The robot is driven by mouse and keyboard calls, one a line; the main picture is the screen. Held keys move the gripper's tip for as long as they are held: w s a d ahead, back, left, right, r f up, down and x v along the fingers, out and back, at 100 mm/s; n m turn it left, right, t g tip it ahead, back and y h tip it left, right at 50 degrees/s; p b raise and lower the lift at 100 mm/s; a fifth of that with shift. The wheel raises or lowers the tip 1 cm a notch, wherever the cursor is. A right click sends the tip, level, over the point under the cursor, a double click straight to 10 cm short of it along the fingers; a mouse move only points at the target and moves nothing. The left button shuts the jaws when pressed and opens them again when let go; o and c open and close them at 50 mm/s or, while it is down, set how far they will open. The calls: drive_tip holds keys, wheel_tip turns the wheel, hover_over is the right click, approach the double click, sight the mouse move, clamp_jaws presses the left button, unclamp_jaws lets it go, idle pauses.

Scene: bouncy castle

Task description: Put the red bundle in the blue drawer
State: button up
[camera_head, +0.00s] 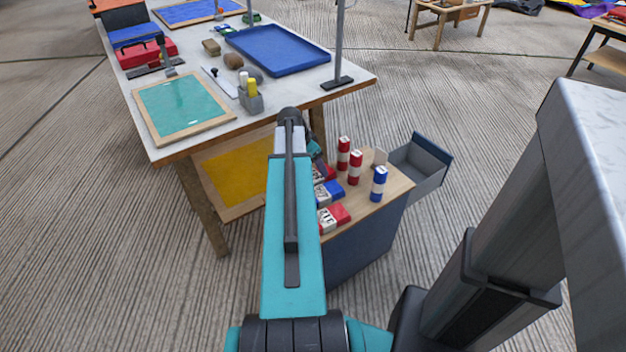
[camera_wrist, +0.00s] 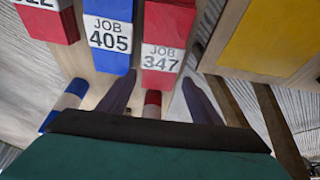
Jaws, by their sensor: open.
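Two red bundles with white labels lie on the wooden cabinet top. One red bundle (camera_wrist: 168,28), marked JOB 347, also shows beside my arm in the head view (camera_head: 330,172). The other red bundle (camera_head: 341,213) lies nearer, its label partly cut off in the wrist view (camera_wrist: 50,20). A blue bundle (camera_wrist: 108,12), marked JOB 405, lies between them. My gripper (camera_wrist: 159,76) is open, its fingertips near the labelled end of JOB 347; contact cannot be told. In the head view my arm mostly hides it. The blue drawer (camera_head: 433,152) stands pulled out at the cabinet's right, its visible inside empty.
Two red-and-white rolls (camera_head: 343,153) (camera_head: 354,167) and a blue-and-white roll (camera_head: 379,183) stand upright on the cabinet top, between the bundles and drawer. A yellow board (camera_head: 236,172) lies under the worktable (camera_head: 300,98). The floor right of the drawer is clear.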

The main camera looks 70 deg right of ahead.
drive_tip(key=shift+f, duration=0.1)
drive_tip(key=shift+b+x, duration=0.5)
drive_tip(key=shift+x, duration=2.05)
drive_tip(key=shift+a, duration=0.1)
drive_tip(key=shift+c, duration=0.3)
drive_tip(key=c, duration=0.8)
drive_tip(key=shift+c, duration=0.4)
wheel_tip(320, 180, up, 7)
drive_tip(key=shift+f+p, duration=0.1)
drive_tip(key=shift+p, duration=0.5)
drive_tip(key=w+a, duration=0.4)
drive_tip(key=a, duration=0.3)
drive_tip(key=w+a+p, duration=0.1)
drive_tip(key=w+a, duration=0.4)
drive_tip(key=a, duration=0.3)
drive_tip(key=shift+w, duration=0.25)
drive_tip(key=shift+a, duration=0.1)
